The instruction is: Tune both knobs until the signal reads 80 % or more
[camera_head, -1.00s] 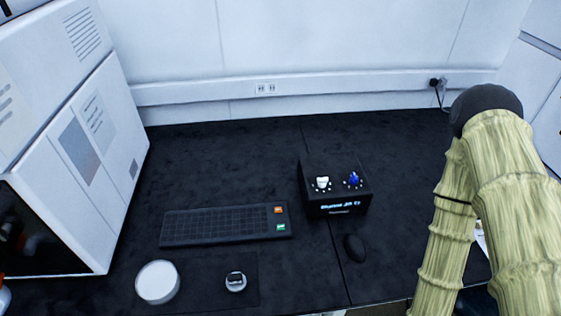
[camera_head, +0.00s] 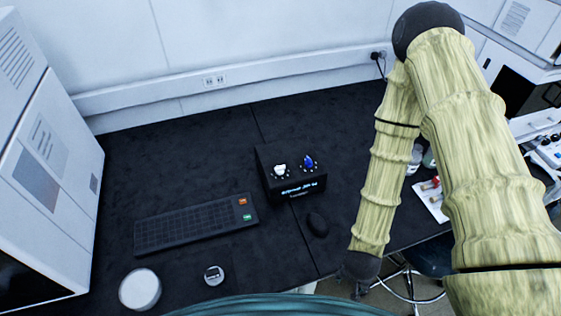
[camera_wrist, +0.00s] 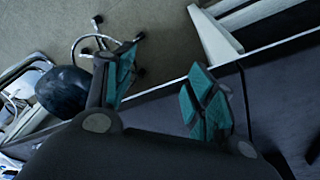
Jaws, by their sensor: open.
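A small black box (camera_head: 297,188) stands on the dark bench in the head view. On its top are a white knob (camera_head: 280,169) at left and a blue knob (camera_head: 308,162) at right. Its front has a lit blue-white display (camera_head: 300,189), too small to read. My gripper (camera_wrist: 160,92) shows in the wrist view, open and empty, its two teal-padded fingers apart over the bench edge and floor. It is away from the box, and neither knob shows in the wrist view.
A black keyboard (camera_head: 190,224) lies left of the box, and a mouse (camera_head: 317,224) lies in front of it. A round white dish (camera_head: 140,289) and a small round item (camera_head: 214,275) are at the front left. A stool (camera_wrist: 66,92) stands beyond the bench edge.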

